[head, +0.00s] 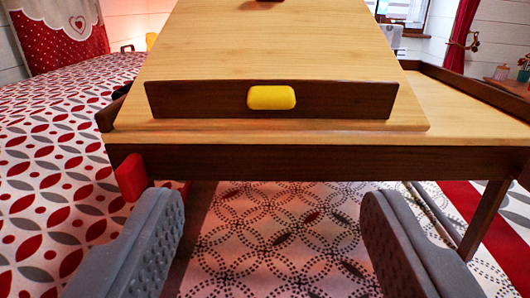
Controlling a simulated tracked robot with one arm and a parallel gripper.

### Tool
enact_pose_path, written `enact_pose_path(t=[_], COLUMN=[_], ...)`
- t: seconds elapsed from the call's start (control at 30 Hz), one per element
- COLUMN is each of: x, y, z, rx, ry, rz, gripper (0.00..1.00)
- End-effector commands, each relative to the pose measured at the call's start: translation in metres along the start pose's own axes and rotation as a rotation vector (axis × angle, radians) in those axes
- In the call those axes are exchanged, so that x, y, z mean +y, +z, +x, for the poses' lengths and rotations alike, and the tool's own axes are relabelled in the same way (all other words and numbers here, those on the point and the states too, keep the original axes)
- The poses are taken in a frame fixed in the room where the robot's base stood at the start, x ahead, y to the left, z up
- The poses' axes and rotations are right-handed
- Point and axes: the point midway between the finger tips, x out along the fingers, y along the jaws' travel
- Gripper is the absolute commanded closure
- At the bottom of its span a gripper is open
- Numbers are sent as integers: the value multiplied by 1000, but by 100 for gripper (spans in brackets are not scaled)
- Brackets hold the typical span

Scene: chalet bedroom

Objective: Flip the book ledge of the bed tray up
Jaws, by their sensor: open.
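The bed tray (455,105) is light wood with dark brown sides and stands over the bed. A light wooden panel (265,45) rises towards the back on it. The book ledge (195,100) appears to be the dark brown strip across the panel's front edge, its face towards me. A yellow tab (271,97) sits at the strip's middle. I cannot tell exactly how the strip is hinged. My gripper (270,205) is open and empty, its two grey ridged fingers apart, low in front of the tray. The tab lies above and beyond the gap between them.
A red block (130,177) is on the tray's front left corner, close to my left finger. A tray leg (483,218) stands at the right. The patterned bed cover (45,170) spreads at left and beneath. A side table (509,88) with small items is at the far right.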

Motion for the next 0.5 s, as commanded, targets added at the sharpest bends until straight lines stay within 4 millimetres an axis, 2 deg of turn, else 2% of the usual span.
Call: enact_pose_path(t=[0.17,0.5], x=[1,1], y=[3,2], z=[12,59], rx=[2,3], ry=[2,2], rz=[-4,0], gripper=[42,42])
